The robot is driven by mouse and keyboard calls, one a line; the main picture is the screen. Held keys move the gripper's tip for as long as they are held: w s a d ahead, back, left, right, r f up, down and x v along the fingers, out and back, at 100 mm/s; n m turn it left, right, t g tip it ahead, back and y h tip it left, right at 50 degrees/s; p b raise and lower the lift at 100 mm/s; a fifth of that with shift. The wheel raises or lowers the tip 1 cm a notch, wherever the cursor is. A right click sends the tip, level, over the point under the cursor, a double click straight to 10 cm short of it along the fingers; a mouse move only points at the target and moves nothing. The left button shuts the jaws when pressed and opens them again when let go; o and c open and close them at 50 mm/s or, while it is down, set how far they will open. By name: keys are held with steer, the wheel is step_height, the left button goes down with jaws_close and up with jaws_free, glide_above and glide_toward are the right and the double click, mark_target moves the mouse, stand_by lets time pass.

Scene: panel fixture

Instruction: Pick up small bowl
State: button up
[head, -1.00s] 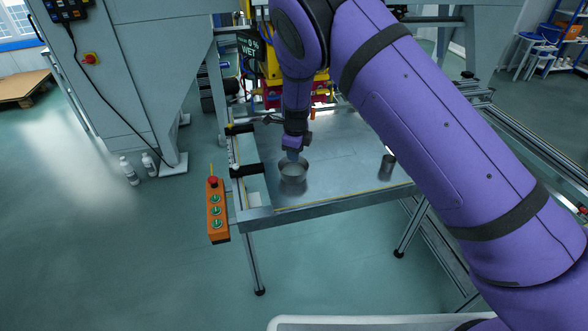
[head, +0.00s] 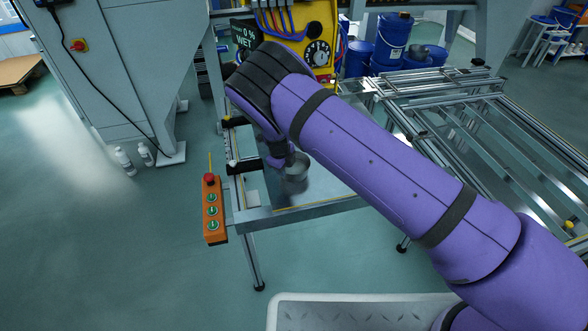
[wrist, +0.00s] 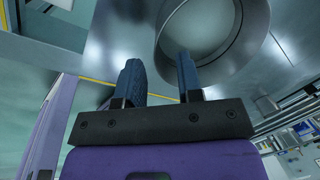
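The small bowl (head: 297,172) is a round grey metal bowl standing near the left end of the metal panel, partly covered by my wrist. In the wrist view the bowl (wrist: 252,42) opens toward the camera at the upper right. My gripper (wrist: 160,65) has its two dark blue fingers spread apart. The right fingertip overlaps the bowl's near rim, and the left fingertip is outside the bowl. I cannot tell whether either finger touches it. In the head view the fingers are mostly hidden at the bowl's left rim.
The metal panel (head: 320,195) lies in a frame with black clamps (head: 245,168) at its left. An orange button box (head: 214,212) hangs at the left corner. A yellow gauge unit (head: 315,40) and blue drums (head: 390,40) stand behind.

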steer(key=f, duration=0.4)
steer(key=shift+w+d+f, duration=0.3)
steer(key=shift+d+f, duration=0.05)
jaws_close()
steer(key=shift+r, duration=0.2)
